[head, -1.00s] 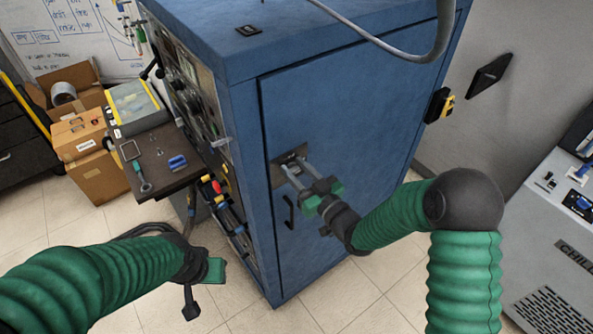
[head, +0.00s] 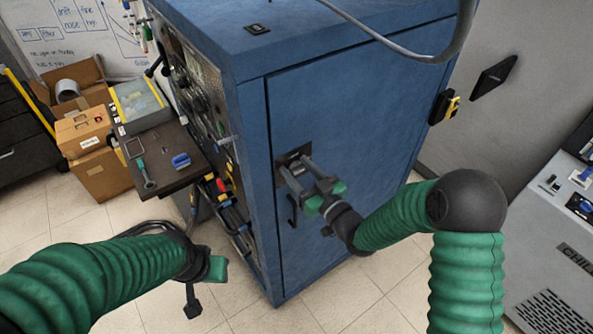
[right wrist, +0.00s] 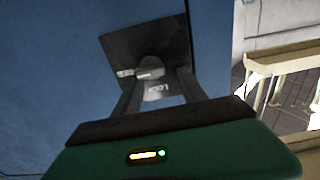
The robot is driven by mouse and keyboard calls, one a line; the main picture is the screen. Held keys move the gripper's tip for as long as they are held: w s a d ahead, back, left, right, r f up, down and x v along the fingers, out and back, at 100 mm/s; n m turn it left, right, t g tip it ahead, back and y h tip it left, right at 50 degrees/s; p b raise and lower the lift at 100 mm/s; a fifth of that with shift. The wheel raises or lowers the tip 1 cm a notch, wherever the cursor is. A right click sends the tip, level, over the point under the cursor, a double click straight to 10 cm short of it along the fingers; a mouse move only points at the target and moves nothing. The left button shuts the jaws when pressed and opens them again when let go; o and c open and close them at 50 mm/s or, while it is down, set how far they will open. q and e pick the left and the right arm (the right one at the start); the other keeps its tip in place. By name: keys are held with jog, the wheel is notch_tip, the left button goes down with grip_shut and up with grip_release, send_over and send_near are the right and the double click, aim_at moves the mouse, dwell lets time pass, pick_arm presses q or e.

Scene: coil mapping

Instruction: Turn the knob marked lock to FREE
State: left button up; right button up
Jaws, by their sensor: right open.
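A dark square plate (right wrist: 118,45) is fixed on the blue cabinet door; it also shows in the head view (head: 281,160). A small rounded grey knob (right wrist: 151,66) sits on it, with a short pale label at its left and white lettering just below, too blurred to read surely. My right gripper (right wrist: 158,82) is open, its two fingers reaching toward the plate on either side of the knob. I cannot tell whether they touch it. In the head view the right gripper (head: 294,172) hides most of the knob. My left gripper (head: 204,284) hangs low, away from the cabinet, its jaws unclear.
The blue cabinet (head: 350,110) has a dark door handle (head: 292,210) just below the plate. A grey hose (head: 440,50) arches over its top. A small dark table (head: 165,170) with tools stands left, beside cardboard boxes (head: 95,150). A chiller (head: 545,250) stands right.

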jog(key=shift+s+d+f, duration=0.1)
jog(key=shift+d+f, duration=0.1)
jog(key=shift+f, duration=0.4)
jog(key=shift+s+d+f, duration=0.1)
jog(key=shift+d+f, duration=0.1)
jog(key=shift+f, duration=0.35)
jog(key=p+v, duration=0.4)
jog(key=v, duration=1.2)
jog(key=shift+s+a+r, duration=0.15)
jog(key=shift+s+r, duration=0.15)
jog(key=shift+r, duration=0.35)
jog(key=shift+w+r, duration=0.2)
jog(key=shift+r, duration=0.1)
